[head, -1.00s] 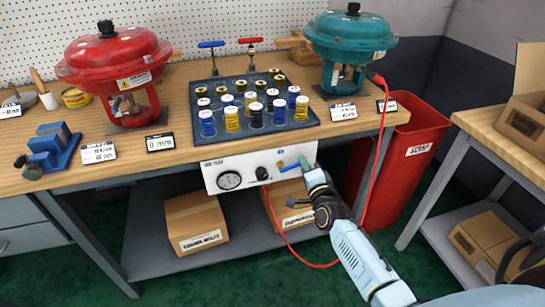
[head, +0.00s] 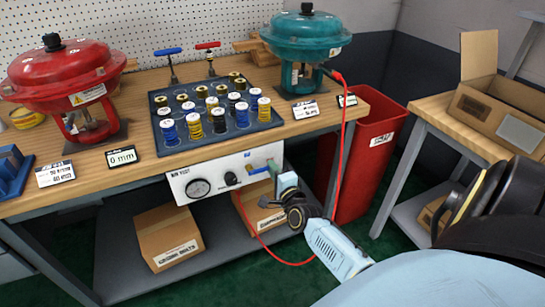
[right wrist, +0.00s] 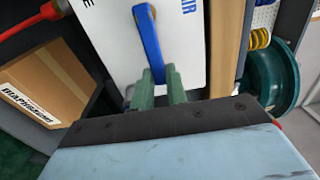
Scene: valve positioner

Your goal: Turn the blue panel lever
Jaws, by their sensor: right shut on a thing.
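The blue panel lever (head: 258,170) is on the right part of the white panel (head: 215,181) under the bench's front edge. In the right wrist view the blue lever (right wrist: 149,42) runs from its pivot down between the green fingers. My right gripper (head: 273,166) is at the lever's right end, in front of the panel. In the right wrist view the right gripper (right wrist: 160,86) is shut on the lever's free end, which is partly hidden by the fingers. My left gripper is not in view.
A round gauge (head: 198,188) and a black knob (head: 231,178) are on the panel. A red hose (head: 343,140) hangs to the right of my right gripper. A red bin (head: 365,165) stands beyond it. Cardboard boxes (head: 167,237) sit on the lower shelf.

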